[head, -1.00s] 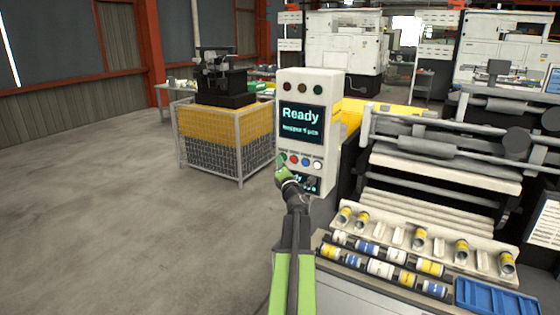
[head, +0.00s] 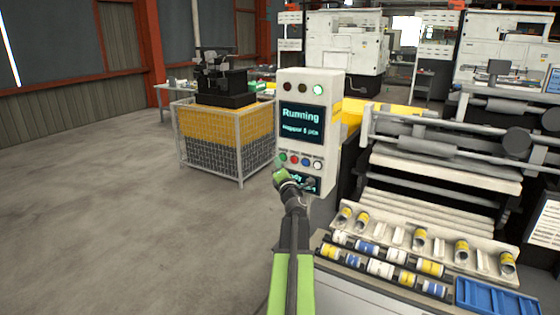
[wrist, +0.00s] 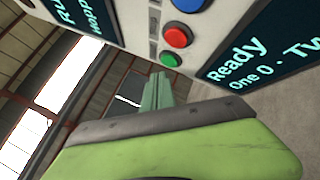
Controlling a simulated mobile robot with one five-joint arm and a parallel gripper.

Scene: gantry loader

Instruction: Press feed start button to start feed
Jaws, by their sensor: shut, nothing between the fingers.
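The pale control box (head: 312,88) stands at the middle of the head view. Its screen (head: 301,121) reads "Running", and the rightmost of its top lamps is lit green (head: 318,90). Below the screen is a row of buttons: green (head: 282,158), red (head: 294,159), blue (head: 306,162) and white (head: 318,165). Their labels are too small to read. My gripper (head: 279,172) is shut and empty, just below the green button. In the wrist view its fingertips (wrist: 160,80) are close to the green button (wrist: 170,60), with a small gap apparent.
A lower display (wrist: 245,65) on the box reads "Ready". Right of the box is a feeder with rollers and a rack of several yellow, white and blue cylinders (head: 380,268). A blue tray (head: 495,297) lies at lower right. A caged bin (head: 225,140) stands left; the floor is clear.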

